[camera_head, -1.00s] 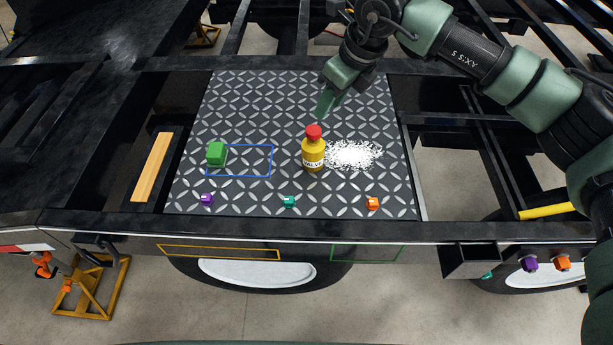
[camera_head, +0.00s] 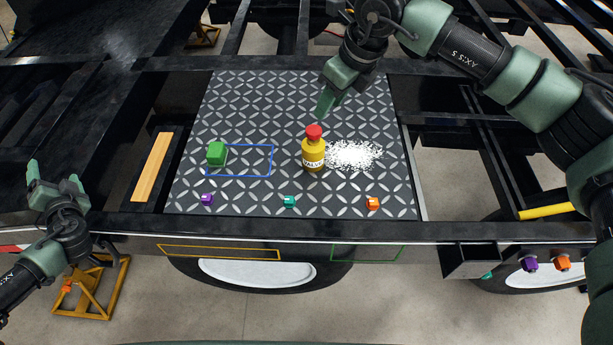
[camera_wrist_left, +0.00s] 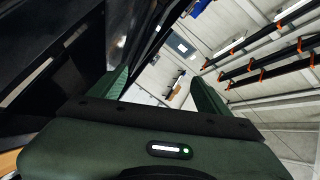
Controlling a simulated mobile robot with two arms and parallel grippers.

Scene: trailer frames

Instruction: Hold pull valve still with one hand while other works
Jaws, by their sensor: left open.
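The pull valve (camera_head: 313,155), a yellow bottle shape with a red knob and a "VALVE" label, stands upright on the diamond-plate panel (camera_head: 270,105). My right gripper (camera_head: 325,103) hangs just above and behind the valve, apart from it in the picture; its fingers overlap, so its opening is unclear. My left gripper (camera_head: 53,170) is at the far left over the black frame, fingers spread and empty, well away from the valve. In the left wrist view its two fingers (camera_wrist_left: 160,85) stand apart with nothing between them.
A green block (camera_head: 216,153) sits at the blue outline's left end. White specks (camera_head: 352,155) lie right of the valve. Purple (camera_head: 207,199), teal (camera_head: 289,202) and orange (camera_head: 373,203) pieces line the front edge. A wooden strip (camera_head: 152,167) lies left; an open black box (camera_head: 470,261) hangs front right.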

